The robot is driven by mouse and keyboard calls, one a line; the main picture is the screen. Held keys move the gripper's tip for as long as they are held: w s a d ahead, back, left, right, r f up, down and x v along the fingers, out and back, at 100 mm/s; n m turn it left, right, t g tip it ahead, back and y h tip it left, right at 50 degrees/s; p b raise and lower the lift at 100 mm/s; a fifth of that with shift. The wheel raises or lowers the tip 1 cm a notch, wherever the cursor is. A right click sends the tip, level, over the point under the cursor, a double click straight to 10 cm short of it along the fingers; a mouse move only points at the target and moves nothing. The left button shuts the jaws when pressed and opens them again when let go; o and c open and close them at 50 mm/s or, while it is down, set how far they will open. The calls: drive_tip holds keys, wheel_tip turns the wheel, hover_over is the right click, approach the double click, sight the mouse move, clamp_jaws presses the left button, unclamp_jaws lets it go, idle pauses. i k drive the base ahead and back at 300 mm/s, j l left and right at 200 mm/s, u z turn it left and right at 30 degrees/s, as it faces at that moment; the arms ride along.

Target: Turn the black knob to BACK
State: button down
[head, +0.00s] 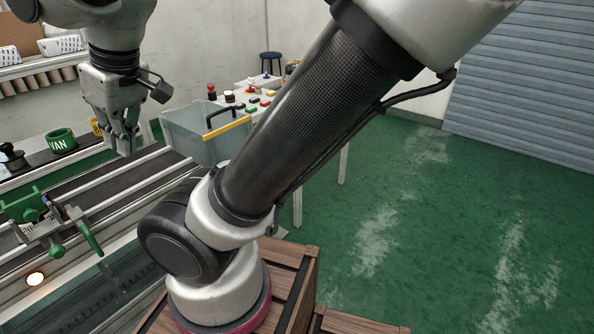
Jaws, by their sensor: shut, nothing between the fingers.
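My gripper (124,148) hangs at the upper left in the head view, fingers pointing down and close together with nothing between them. It is above the rail and belt area, left of the grey bin. A control panel (262,90) stands behind the bin, with several coloured buttons and a small dark knob-like part (229,96) on it. It is too small to tell whether this is the black knob, and no BACK marking can be read. My gripper is apart from the panel, to its left. My own arm link crosses in front of the panel's right side.
A grey bin (190,135) with a yellow edge and black handle stands beside the conveyor (110,192). A green VAN mug (61,141) and a dark object (12,157) are at the left. A green-handled fixture (50,218) is lower left. Open green floor lies right.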

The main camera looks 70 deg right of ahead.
sight(229, 98)
drive_tip(key=z, duration=1.9)
drive_tip(key=i+j+u, duration=0.15)
drive_tip(key=i, duration=0.65)
